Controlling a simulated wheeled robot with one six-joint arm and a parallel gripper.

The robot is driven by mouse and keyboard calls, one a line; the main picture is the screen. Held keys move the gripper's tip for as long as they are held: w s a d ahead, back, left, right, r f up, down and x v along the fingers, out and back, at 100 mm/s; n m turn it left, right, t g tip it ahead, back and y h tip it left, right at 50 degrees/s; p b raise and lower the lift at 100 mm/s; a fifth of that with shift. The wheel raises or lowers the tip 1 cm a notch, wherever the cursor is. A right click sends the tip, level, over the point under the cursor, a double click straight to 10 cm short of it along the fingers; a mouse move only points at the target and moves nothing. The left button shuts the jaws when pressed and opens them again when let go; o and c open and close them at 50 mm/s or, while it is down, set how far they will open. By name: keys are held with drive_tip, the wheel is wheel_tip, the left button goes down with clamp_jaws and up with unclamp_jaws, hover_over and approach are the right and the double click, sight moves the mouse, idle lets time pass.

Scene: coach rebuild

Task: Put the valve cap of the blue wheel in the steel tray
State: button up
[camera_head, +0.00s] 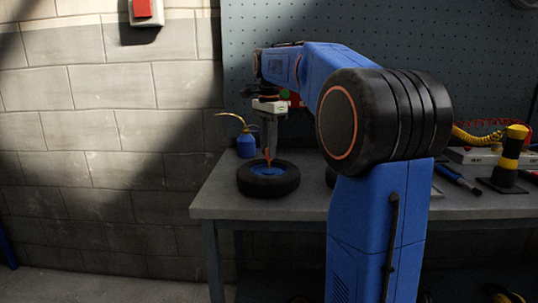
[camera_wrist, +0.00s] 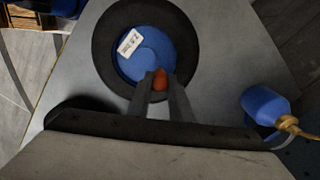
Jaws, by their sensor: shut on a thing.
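The blue wheel (camera_head: 268,171) lies flat on the left end of the grey workbench, a blue hub inside a black tyre. In the wrist view its blue hub (camera_wrist: 158,52) carries a white label. My gripper (camera_head: 268,150) points down over the wheel. In the wrist view my gripper's fingers (camera_wrist: 161,82) are shut on a small orange valve cap (camera_wrist: 160,77), near the hub's edge by the tyre. I cannot tell whether the cap is clear of the wheel. No steel tray can be made out; my arm hides part of the bench.
A blue oil can (camera_head: 246,144) with a thin spout stands just behind the wheel; it also shows in the wrist view (camera_wrist: 266,105). A black and yellow post (camera_head: 511,157) and a blue-handled tool (camera_head: 457,180) are on the right. Bare bench (camera_head: 222,192) lies left of the wheel.

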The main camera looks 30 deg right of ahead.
wheel_tip(320, 180, up, 12)
idle(0.9)
drive_tip(key=shift+f, duration=0.1)
